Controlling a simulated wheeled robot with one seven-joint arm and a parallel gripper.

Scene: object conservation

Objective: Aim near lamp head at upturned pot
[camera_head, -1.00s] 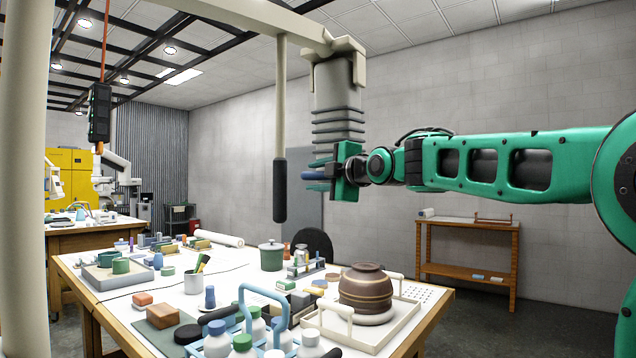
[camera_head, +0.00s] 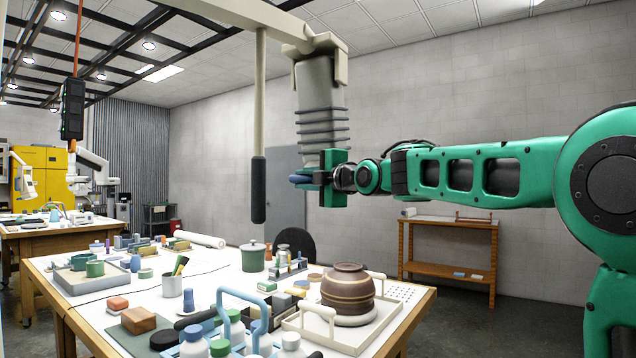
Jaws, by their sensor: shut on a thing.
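The near lamp head (camera_head: 320,105) is a grey ribbed cylinder hanging from a cream overhead arm, its lower end tilted slightly to the right. My gripper (camera_head: 318,179), with green fingers, is at its lower end. It is shut on a blue part (camera_head: 301,179) there, which looks like the lamp head's handle; the fingers hide most of it. The upturned pot (camera_head: 347,289), brown with pale bands, sits on a pale round base in a cream tray (camera_head: 362,343) on the table, well below the lamp head.
A cream post with a dark grip (camera_head: 258,190) hangs left of the lamp head. The white table (camera_head: 215,270) is crowded with bottles, blocks, a green lidded pot (camera_head: 252,257) and a blue-handled carrier (camera_head: 243,300). A wooden side table (camera_head: 450,250) stands against the back wall.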

